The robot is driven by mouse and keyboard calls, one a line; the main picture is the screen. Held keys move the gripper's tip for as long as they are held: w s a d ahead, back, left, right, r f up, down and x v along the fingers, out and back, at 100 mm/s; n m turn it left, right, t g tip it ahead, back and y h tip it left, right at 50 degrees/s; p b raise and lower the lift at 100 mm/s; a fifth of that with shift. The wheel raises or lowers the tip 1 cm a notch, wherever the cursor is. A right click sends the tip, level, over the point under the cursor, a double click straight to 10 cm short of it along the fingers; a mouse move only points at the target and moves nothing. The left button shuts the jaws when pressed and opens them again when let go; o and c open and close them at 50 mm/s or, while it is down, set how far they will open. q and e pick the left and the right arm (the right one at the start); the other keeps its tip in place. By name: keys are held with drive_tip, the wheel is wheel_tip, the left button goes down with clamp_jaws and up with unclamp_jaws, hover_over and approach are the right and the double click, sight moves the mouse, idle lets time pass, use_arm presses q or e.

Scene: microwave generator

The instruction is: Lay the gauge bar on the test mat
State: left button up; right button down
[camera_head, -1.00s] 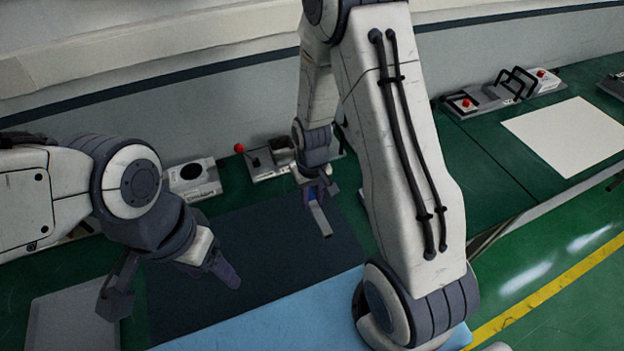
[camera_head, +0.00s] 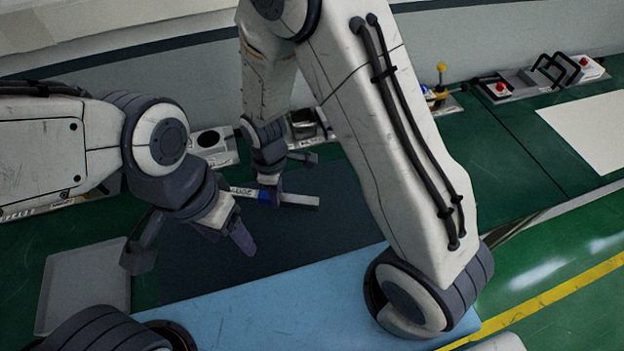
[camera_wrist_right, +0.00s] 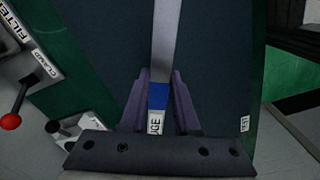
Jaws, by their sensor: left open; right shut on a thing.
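The gauge bar (camera_head: 301,200) is a slim grey bar with a blue band and a white label. In the head view it lies crosswise over the dark navy test mat (camera_head: 330,225). My right gripper (camera_head: 270,196) is shut on the bar near its middle. In the right wrist view the bar (camera_wrist_right: 163,45) runs between the purple fingers, over the mat (camera_wrist_right: 215,50) with its "TEST" label. I cannot tell whether the bar touches the mat. My left gripper (camera_head: 192,250) is open and empty, left of the bar and nearer the camera.
A light blue mat (camera_head: 290,300) lies in front of the dark one. A grey tray (camera_head: 90,285) is at the left. Labelled fixtures (camera_head: 210,145) line the wall; one in the wrist view has a red-knobbed lever (camera_wrist_right: 12,120). A white sheet (camera_head: 590,130) lies far right.

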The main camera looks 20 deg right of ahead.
sight(266, 230)
drive_tip(key=s+a+f+n+b, duration=0.1)
drive_tip(key=s+a+n, duration=0.1)
drive_tip(key=a+n, duration=0.3)
wheel_tip(266, 230, down, 8)
drive_tip(key=b, duration=0.7)
drive_tip(key=shift+w+d+f, duration=0.1)
drive_tip(key=shift+w+f, duration=0.05)
drive_tip(key=shift+f, duration=0.05)
drive_tip(key=shift+f+b, duration=0.25)
drive_tip(key=shift+b, duration=0.05)
drive_tip(key=c, duration=0.6)
unclamp_jaws()
wheel_tip(266, 230, up, 11)
drive_tip(key=s+d+r+m, duration=0.1)
drive_tip(key=s+r+m, duration=0.1)
drive_tip(key=s, duration=0.3)
drive_tip(key=s+d+r+m, duration=0.2)
drive_tip(key=s+r+m, duration=0.1)
drive_tip(key=s+m, duration=0.1)
drive_tip(key=s+d+r+m+y+b, duration=0.1)
drive_tip(key=s+r+m, duration=0.1)
drive_tip(key=s+m, duration=0.2)
drive_tip(key=shift+s+d+r+m, duration=0.15)
drive_tip(key=shift+s+d, duration=0.05)
drive_tip(key=shift+s, duration=0.25)
drive_tip(key=shift+s+d+r+m, duration=0.15)
drive_tip(key=shift+s+d, duration=0.05)
drive_tip(key=shift+s, duration=0.2)
